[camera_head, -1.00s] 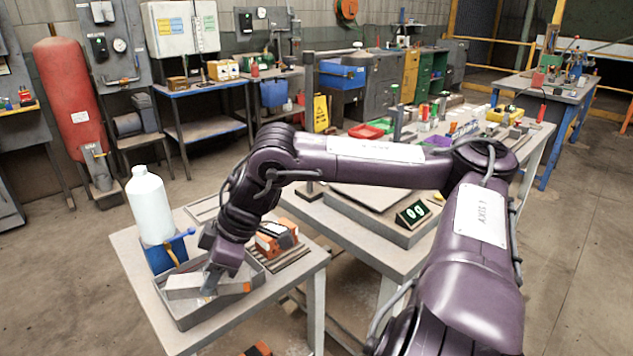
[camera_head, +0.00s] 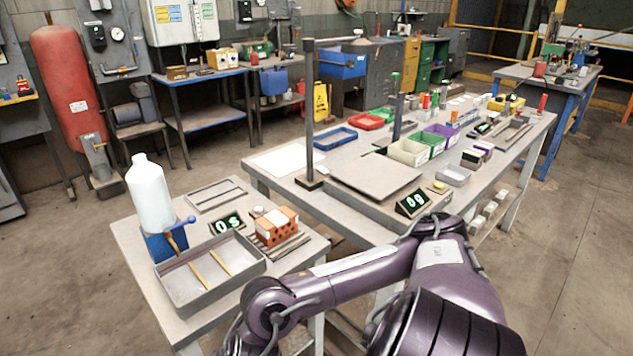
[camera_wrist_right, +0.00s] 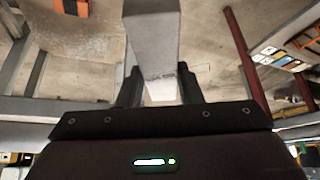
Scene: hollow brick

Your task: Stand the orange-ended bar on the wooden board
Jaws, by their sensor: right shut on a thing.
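My right gripper (camera_wrist_right: 159,84) is shut on a plain grey bar (camera_wrist_right: 152,45), which runs away from the fingers to the top edge of the right wrist view. No orange end shows on the visible part of the bar. In the head view my right arm bends down to the bottom edge, and its gripper and the bar are out of the picture. I cannot clearly pick out a wooden board; a slatted rack (camera_head: 290,251) lies under an orange hollow brick (camera_head: 277,229) on the near table. My left gripper is not in view.
On the near table (camera_head: 130,237) stand a grey tray (camera_head: 249,262) with two thin tan sticks, a white bottle (camera_head: 150,195) on a blue stand and a small display (camera_head: 227,223). The far bench carries a scale plate (camera_head: 375,177), an upright post (camera_head: 309,110) and coloured bins (camera_head: 440,137).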

